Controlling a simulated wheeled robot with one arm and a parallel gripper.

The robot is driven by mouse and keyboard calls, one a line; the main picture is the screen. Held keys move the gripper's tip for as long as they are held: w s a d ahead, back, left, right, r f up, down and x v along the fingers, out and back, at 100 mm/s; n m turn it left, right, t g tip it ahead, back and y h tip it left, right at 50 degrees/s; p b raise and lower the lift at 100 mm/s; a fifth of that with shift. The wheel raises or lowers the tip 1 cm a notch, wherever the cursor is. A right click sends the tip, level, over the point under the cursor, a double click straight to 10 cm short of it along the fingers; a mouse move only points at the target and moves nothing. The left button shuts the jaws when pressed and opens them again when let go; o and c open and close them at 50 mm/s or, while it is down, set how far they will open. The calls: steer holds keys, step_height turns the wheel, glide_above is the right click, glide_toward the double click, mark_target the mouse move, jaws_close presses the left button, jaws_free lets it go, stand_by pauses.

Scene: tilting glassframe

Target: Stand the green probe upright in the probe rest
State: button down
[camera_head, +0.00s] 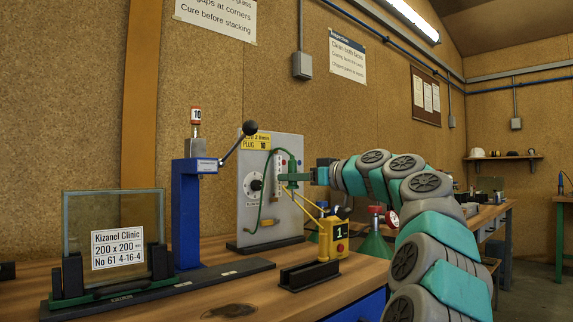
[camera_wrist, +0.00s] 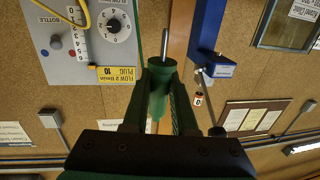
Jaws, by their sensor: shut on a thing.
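The green probe (camera_wrist: 160,75) is between the fingers of my gripper (camera_wrist: 162,80) in the wrist view, with a thin metal tip pointing to the top of that picture. In the head view my gripper (camera_head: 294,177) is shut on the probe, in front of the grey panel and well above the bench. The probe's small outline there is hard to separate from the fingers. A green cable loops on the panel beside it. I cannot tell for sure which thing is the probe rest. A black slotted block (camera_head: 310,276) stands low at the bench front.
The grey panel (camera_head: 256,212) has a dial and a PLUG 10 label. A yellow block marked 1 (camera_head: 340,232) stands behind the black block. A blue lever stand (camera_head: 186,215) and a framed glass pane (camera_head: 83,215) are left. Some bare bench (camera_head: 220,297) lies in front.

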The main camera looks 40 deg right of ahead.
step_height(320, 180, down, 9)
steer(key=s+n+y+b, duration=0.2)
steer(key=y+b, duration=0.1)
steer(key=shift+s+g, duration=0.2)
steer(key=shift+g, duration=0.1)
steer(key=shift+b, duration=0.55)
step_height(320, 180, down, 6)
steer(key=b, duration=0.5)
steer(key=shift+r, duration=0.2)
steer(key=shift+f+b, duration=2.05)
steer(key=shift+b, duration=0.7)
stand_by(0.8)
steer(key=c, duration=0.6)
jaws_free()
steer(key=v, duration=0.7)
steer(key=shift+s+r+p, duration=0.1)
steer(key=shift+s+p, duration=0.1)
steer(key=shift+p, duration=0.15)
steer(key=shift+s+d, duration=0.1)
steer(key=shift+s, duration=0.1)
